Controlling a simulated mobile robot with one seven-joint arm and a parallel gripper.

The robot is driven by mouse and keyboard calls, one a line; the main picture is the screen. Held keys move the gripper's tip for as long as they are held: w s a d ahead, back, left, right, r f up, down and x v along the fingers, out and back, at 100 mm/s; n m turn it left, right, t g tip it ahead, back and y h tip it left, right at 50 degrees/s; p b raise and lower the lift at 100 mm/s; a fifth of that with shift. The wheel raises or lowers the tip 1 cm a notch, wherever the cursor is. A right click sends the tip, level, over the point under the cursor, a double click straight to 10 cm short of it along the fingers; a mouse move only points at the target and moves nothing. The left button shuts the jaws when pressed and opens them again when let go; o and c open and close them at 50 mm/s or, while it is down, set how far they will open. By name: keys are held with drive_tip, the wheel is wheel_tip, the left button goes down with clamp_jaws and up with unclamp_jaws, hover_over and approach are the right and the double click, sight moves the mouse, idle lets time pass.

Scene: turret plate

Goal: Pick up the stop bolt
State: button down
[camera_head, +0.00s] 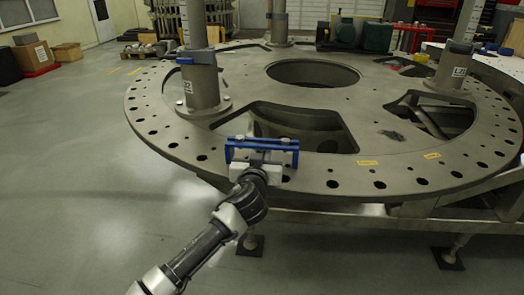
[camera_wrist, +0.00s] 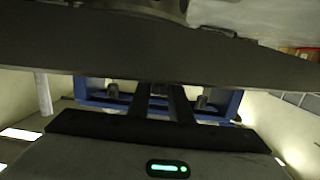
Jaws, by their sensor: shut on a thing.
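My gripper (camera_head: 262,154) is at the near rim of the turret plate, at the middle of a blue bracket (camera_head: 232,154). In the wrist view its two dark fingers (camera_wrist: 166,92) reach the middle of the blue frame (camera_wrist: 232,105). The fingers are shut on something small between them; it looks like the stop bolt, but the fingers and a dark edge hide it. Two grey bolts stand apart from the fingers, a left one (camera_head: 239,139) and a right one (camera_head: 285,141). They also show in the wrist view, left (camera_wrist: 112,90) and right (camera_wrist: 201,101).
The large round turret plate (camera_head: 330,177) has holes along its rim and wide openings. Upright posts stand on it, one (camera_head: 203,85) behind and left of my gripper. A green motor (camera_head: 377,37) is at the back. The floor (camera_head: 80,170) at left is clear.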

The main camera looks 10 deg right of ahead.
drive_tip(key=shift+f, duration=0.2)
drive_tip(key=c, duration=1.6)
unclamp_jaws()
drive_tip(key=shift+r, duration=0.15)
